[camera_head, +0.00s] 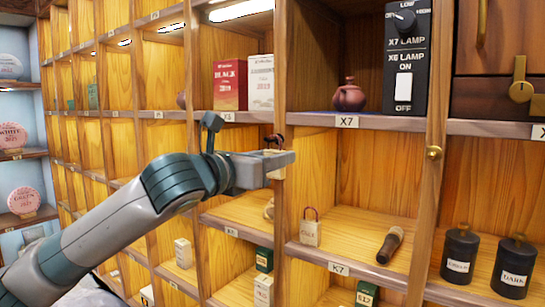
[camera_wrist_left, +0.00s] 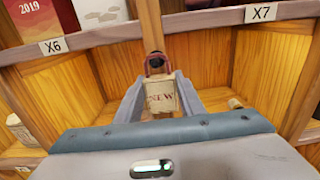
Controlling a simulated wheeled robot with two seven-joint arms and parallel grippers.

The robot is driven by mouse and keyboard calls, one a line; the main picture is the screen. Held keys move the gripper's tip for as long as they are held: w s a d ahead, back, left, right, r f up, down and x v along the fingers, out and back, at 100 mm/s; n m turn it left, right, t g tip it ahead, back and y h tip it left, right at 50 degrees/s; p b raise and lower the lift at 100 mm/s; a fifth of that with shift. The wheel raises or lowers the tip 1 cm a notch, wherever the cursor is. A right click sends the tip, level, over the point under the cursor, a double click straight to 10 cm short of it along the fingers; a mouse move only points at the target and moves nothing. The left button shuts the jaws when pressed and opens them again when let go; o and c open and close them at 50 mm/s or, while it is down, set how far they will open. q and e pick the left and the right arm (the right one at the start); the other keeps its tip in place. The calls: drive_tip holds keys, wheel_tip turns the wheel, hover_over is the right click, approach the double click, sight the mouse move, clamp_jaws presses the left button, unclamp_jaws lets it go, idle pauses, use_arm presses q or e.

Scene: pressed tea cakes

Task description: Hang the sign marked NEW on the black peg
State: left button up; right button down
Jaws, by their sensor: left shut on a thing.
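The sign marked NEW (camera_wrist_left: 161,97) is a small cream tag with a reddish loop, upright between the two fingers of my left gripper (camera_wrist_left: 158,98). In the head view the left gripper (camera_head: 284,160) is shut on it at the front edge of a wooden divider, and only a pale part of the sign (camera_head: 277,174) shows below the fingers. The black peg (camera_wrist_left: 155,56) is on the divider, right behind the loop's top; a dark knob also shows above the gripper in the head view (camera_head: 274,139). I cannot tell whether the loop is around the peg.
Another cream tag with a red loop (camera_head: 310,233) stands in compartment K7 beside a dark-handled brush-like object (camera_head: 390,245). Above are boxes (camera_head: 230,85), a teapot (camera_head: 349,97) and a lamp switch panel (camera_head: 406,60). Black canisters (camera_head: 459,252) stand at the right.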

idle(0.3)
use_arm(q)
drive_tip(key=o, duration=1.9)
drive_tip(key=shift+s+a, duration=0.15)
drive_tip(key=shift+v, duration=3.35)
drive_tip(key=p+v, duration=0.1)
drive_tip(key=v, duration=0.5)
